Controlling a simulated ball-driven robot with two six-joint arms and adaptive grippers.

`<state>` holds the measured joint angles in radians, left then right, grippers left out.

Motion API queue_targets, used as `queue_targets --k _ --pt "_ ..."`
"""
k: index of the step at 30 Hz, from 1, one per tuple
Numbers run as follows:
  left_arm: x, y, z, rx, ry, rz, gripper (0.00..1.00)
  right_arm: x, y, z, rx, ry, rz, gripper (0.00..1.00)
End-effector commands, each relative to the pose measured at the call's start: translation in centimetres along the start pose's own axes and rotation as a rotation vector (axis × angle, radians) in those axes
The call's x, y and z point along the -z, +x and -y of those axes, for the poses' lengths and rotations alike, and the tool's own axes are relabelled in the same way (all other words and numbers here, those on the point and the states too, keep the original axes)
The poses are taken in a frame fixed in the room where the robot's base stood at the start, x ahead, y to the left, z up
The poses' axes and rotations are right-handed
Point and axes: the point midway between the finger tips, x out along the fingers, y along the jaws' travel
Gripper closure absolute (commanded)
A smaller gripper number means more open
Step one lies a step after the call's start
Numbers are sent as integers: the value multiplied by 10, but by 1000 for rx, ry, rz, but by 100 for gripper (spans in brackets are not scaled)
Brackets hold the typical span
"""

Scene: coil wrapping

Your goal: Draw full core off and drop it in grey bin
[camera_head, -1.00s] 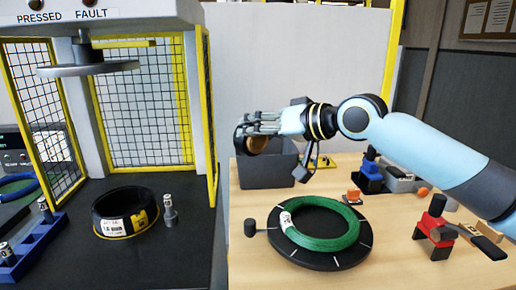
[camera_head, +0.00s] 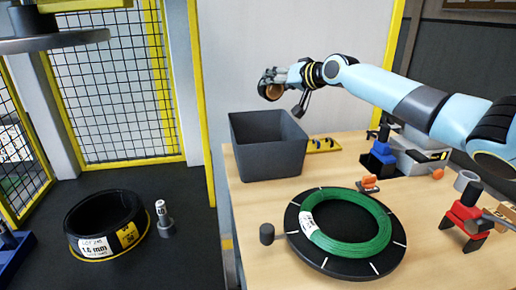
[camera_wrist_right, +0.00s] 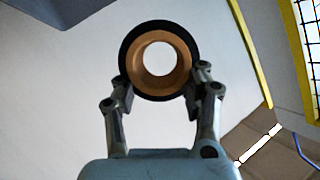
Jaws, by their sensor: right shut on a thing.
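My right gripper (camera_head: 272,84) is shut on a core (camera_wrist_right: 162,60), a short tube with a dark outer layer and a brown inside. In the right wrist view its open end faces the camera, with the two fingers (camera_wrist_right: 160,92) on either side of it. In the head view the core (camera_head: 271,92) is held in the air above the grey bin (camera_head: 268,162), apart from it. The bin stands at the back left of the wooden table, and its floor is hidden. My left gripper is not in view.
A green coil (camera_head: 345,248) lies on a black round turntable (camera_head: 312,254) in front of the bin. A red device (camera_head: 464,212) and a blue device (camera_head: 380,157) stand on the right. A black labelled coil (camera_head: 106,226) lies inside the yellow-framed machine on the left.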

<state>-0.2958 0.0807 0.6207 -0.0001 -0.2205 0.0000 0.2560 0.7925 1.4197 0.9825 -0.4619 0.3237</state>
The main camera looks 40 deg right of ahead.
Motion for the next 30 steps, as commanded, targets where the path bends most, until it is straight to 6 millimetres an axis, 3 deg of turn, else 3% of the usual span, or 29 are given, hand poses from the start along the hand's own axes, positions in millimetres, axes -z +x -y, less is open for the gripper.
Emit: queue_targets --k 3,6,10,16,21,22,27,30 --pt "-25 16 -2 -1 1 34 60 -16 6 -9 0 1 1 95" --pt "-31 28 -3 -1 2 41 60 -27 10 -16 0 1 2 95" --pt "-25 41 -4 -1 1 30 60 -39 14 -23 0 0 2 95" --pt "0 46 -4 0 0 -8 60 -43 16 -25 1 0 1 95" --pt "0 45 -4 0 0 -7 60 -41 15 -24 1 0 1 95" --pt "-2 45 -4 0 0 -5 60 -41 15 -24 1 0 1 53" --pt "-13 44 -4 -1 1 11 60 -41 15 -24 1 0 1 31" --pt "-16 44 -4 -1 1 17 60 -42 15 -24 1 0 1 29"
